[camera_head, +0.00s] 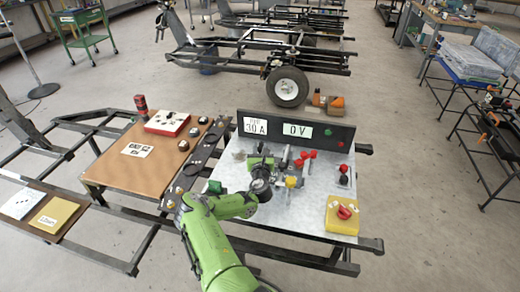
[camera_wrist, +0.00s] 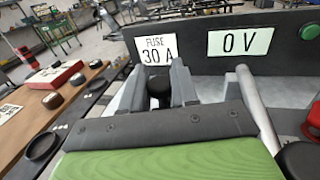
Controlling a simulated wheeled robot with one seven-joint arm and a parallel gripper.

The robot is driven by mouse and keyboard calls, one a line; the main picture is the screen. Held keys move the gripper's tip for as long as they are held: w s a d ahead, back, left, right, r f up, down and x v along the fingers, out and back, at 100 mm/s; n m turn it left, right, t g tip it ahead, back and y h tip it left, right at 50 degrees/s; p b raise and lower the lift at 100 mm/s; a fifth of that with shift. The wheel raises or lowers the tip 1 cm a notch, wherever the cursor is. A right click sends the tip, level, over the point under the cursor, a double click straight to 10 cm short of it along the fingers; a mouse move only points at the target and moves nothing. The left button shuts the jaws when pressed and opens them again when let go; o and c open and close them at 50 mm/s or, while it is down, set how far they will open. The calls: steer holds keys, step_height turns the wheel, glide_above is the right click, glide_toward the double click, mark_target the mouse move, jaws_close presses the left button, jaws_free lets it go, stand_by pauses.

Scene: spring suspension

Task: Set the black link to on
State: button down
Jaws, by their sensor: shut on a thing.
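My gripper (camera_wrist: 159,88) is shut on a dark, rounded knob (camera_wrist: 160,86), which I take to be the black link's handle. It sits between the two grey fingers, in front of the panel's "FUSE 30 A" label (camera_wrist: 156,49). In the head view my gripper (camera_head: 262,163) is low over the light metal plate, close to the upright dark panel (camera_head: 328,135). My wrist and fingers hide most of the link there, so I cannot tell its exact position. The panel's other label (camera_head: 297,130) reads "0 V".
Right of my gripper stand red-knobbed levers (camera_head: 308,155) and a yellow knob (camera_head: 291,182). A yellow box with a red switch (camera_head: 344,212) is at the plate's front right. A brown board (camera_head: 125,165) with a red-and-white box (camera_head: 167,122) lies to the left.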

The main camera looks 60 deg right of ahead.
steer(key=shift+r, duration=0.3)
steer(key=c, duration=1)
jaws_free()
steer(key=shift+o, duration=0.2)
steer(key=shift+f, duration=0.1)
steer(key=shift+s+a, duration=0.15)
steer(key=v, duration=0.7)
steer(key=shift+a, duration=0.1)
steer(key=shift+c, duration=0.4)
